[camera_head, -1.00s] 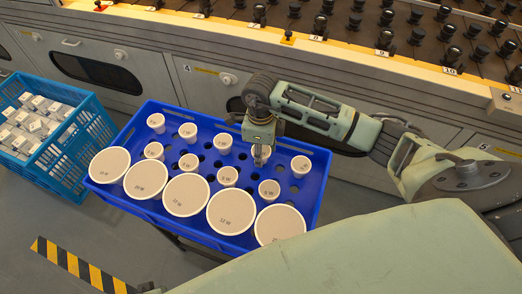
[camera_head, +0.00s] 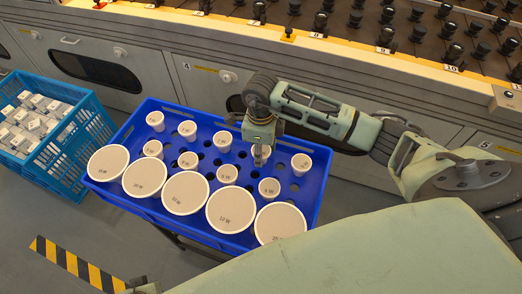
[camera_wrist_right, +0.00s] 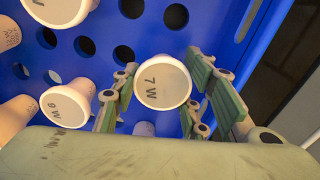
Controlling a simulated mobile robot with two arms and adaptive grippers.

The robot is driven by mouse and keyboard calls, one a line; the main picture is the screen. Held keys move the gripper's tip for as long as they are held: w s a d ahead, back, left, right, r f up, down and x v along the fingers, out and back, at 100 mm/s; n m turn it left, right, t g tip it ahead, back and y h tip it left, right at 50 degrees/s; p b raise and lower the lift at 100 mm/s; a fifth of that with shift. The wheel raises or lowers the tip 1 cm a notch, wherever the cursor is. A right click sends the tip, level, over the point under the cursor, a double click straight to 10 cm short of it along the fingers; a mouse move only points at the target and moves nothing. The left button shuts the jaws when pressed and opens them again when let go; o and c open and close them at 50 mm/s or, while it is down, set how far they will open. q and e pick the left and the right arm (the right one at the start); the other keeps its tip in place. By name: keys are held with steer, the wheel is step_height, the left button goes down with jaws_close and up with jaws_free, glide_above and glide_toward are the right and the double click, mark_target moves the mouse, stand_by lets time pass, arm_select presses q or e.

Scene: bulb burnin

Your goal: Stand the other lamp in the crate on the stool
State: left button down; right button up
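A blue crate (camera_head: 140,208) with a holed top rests on a dark-legged stand, mostly hidden below it. Several white lamps stand in it: small ones behind, and large round ones such as the 10 W lamp (camera_head: 231,211) along the front. My right gripper (camera_head: 262,152) points down over the crate's right half. In the right wrist view, its fingers (camera_wrist_right: 161,92) flank a small lamp marked 7 W (camera_wrist_right: 162,82), face towards the camera. The fingers are very close to its rim; whether they press on it is unclear. My left gripper is not identifiable.
A light blue crate (camera_head: 72,170) of white boxes stands on the floor at left. Grey cabinets with a shelf of dark sockets (camera_head: 390,30) run behind. Another small lamp (camera_head: 301,164) stands just right of my right gripper. Striped floor tape (camera_head: 75,264) lies in front.

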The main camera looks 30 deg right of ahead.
steer(key=o, duration=0.4)
steer(key=shift+c, duration=0.2)
steer(key=shift+o, duration=0.6)
step_height(320, 180, up, 12)
